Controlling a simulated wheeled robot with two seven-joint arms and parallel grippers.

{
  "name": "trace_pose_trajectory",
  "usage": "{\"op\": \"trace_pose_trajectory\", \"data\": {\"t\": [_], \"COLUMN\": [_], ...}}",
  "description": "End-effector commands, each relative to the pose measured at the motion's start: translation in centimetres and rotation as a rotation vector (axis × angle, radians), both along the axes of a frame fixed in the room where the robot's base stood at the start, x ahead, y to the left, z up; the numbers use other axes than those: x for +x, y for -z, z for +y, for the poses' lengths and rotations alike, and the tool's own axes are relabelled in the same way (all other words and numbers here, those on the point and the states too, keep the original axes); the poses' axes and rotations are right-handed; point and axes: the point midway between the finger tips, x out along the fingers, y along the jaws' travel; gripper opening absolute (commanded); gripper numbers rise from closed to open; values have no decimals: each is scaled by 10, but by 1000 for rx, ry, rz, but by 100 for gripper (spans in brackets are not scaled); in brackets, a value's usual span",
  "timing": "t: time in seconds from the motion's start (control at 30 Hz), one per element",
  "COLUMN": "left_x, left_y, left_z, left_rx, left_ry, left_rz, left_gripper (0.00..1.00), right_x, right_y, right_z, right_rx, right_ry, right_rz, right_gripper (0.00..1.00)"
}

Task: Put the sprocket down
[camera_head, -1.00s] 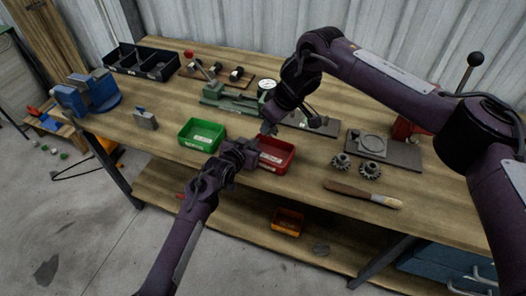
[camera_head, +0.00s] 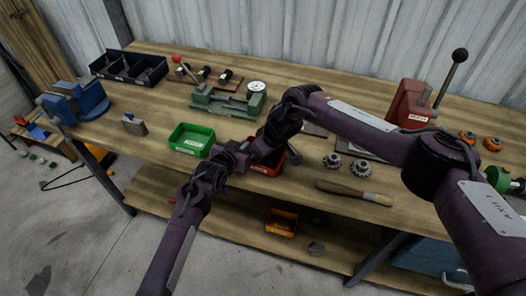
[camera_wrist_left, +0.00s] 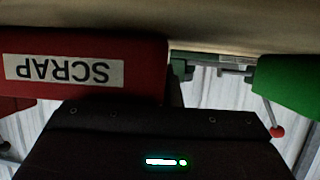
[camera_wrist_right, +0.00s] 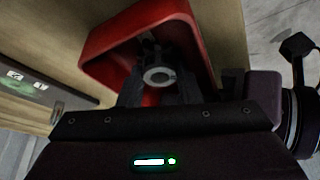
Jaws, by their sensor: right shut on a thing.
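My right gripper (camera_wrist_right: 160,85) is shut on a grey sprocket (camera_wrist_right: 158,76), which shows as a toothed piece with a bright ring between the fingers. In the right wrist view it is held over the inside of the red bin (camera_wrist_right: 108,48); I cannot tell whether it touches the bottom. The red bin (camera_head: 266,170) is partly hidden by my grippers in the head view, and its SCRAP label shows in the left wrist view (camera_wrist_left: 64,70). My left gripper (camera_head: 238,150) is at the bin's left side, fingers unclear. Two dark sprockets (camera_head: 332,161) (camera_head: 360,168) lie on the bench.
A green bin (camera_head: 190,139) stands left of the red one. A wooden-handled brush (camera_head: 350,192) lies at the front edge. A green fixture with a dial (camera_head: 228,101) stands behind, and a red lever press (camera_head: 410,105) at the back right. An orange bin (camera_head: 282,222) is on the lower shelf.

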Motion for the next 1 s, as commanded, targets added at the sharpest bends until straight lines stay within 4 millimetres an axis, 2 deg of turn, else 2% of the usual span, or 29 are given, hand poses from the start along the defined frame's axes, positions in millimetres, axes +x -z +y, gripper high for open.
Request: {"op": "trace_pose_trajectory", "data": {"t": [0.3, 0.33, 0.4, 0.77, 0.87, 1.0], "left_x": [0, 0, 0, 0, 0, 0], "left_y": [0, 0, 0, 0, 0, 0], "left_z": [0, 0, 0, 0, 0, 0], "left_rx": [0, 0, 0, 0, 0, 0], "left_ry": [0, 0, 0, 0, 0, 0], "left_rz": [1, 1, 1, 1, 1, 1], "left_gripper": [0, 0, 0, 0, 0, 0], "right_x": [1, 0, 0, 0, -4, -12], "right_y": [2, 2, 2, -5, -18, -46], "right_z": [1, 0, 0, -1, -5, -13], "right_rx": [3, 1, 1, 3, 4, 5], "right_ry": [0, -1, -1, 1, -1, -1], "right_rz": [-2, -2, -2, -1, -2, -4], "right_gripper": [1, 34, 40, 40, 40, 40]}}
